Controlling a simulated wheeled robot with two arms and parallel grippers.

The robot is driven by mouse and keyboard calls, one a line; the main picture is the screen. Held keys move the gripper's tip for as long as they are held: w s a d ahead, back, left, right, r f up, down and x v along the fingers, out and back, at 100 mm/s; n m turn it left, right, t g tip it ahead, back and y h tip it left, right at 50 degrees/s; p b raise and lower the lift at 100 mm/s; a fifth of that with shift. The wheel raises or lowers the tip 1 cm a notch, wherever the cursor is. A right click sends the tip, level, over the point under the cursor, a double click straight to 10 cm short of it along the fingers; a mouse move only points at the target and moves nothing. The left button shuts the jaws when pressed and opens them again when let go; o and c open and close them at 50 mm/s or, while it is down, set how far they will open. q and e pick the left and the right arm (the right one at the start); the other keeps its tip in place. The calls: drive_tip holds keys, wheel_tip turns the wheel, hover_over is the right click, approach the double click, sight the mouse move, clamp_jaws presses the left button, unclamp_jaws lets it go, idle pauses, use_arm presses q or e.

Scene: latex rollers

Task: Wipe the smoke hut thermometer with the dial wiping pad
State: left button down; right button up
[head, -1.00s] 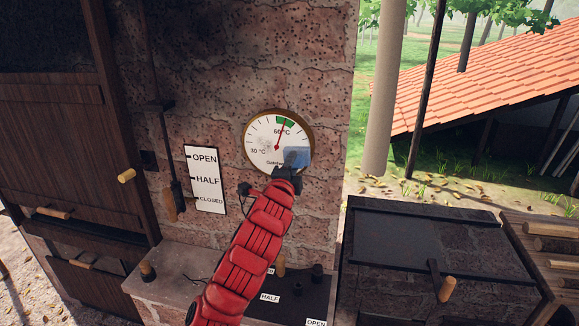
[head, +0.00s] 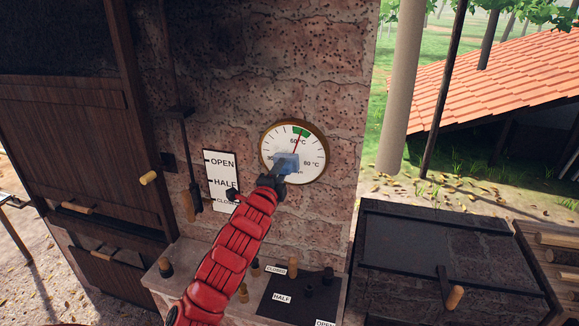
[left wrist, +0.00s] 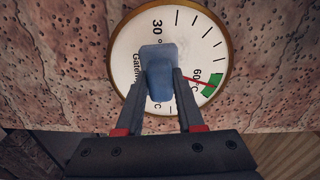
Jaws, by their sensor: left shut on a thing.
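The thermometer (head: 310,150) is a round white dial with a brass rim, a red needle and a green band, fixed to the stone wall. It also shows in the left wrist view (left wrist: 190,45). My left gripper (head: 277,178) is shut on the blue dial wiping pad (head: 286,164). In the left wrist view the pad (left wrist: 160,72) sits between the two fingertips and covers part of the dial face near its lettering. It looks to be against the dial, but I cannot tell for sure that it touches. My right gripper is not in view.
A white sign (head: 221,181) reading OPEN, HALF and CLOSED hangs left of the dial, beside a wood-handled lever (head: 189,200). Below is a ledge with knobs and a dark plate (head: 290,297). A dark-topped stone box (head: 430,245) stands right.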

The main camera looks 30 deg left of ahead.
use_arm(q)
drive_tip(key=shift+s+a+r, duration=0.1)
drive_tip(key=shift+a, duration=0.2)
drive_tip(key=a+p, duration=0.2)
drive_tip(key=shift+s+a+r+p, duration=0.15)
drive_tip(key=shift+s+p, duration=0.1)
drive_tip(key=shift+p, duration=0.15)
drive_tip(key=shift+s+a+f+p, duration=0.1)
drive_tip(key=shift+a+p, duration=0.15)
drive_tip(key=shift+a, duration=0.15)
drive_tip(key=shift+s+a+f+p, duration=0.1)
drive_tip(key=shift+a+p, duration=0.1)
drive_tip(key=shift+a, duration=0.15)
drive_tip(key=p, duration=0.1)
approach(274, 162)
drive_tip(key=shift+w+a+f, duration=0.15)
drive_tip(key=shift+a, duration=0.35)
drive_tip(key=shift+w+a+f, duration=0.1)
drive_tip(key=shift+w+a, duration=0.1)
drive_tip(key=shift+a, duration=0.3)
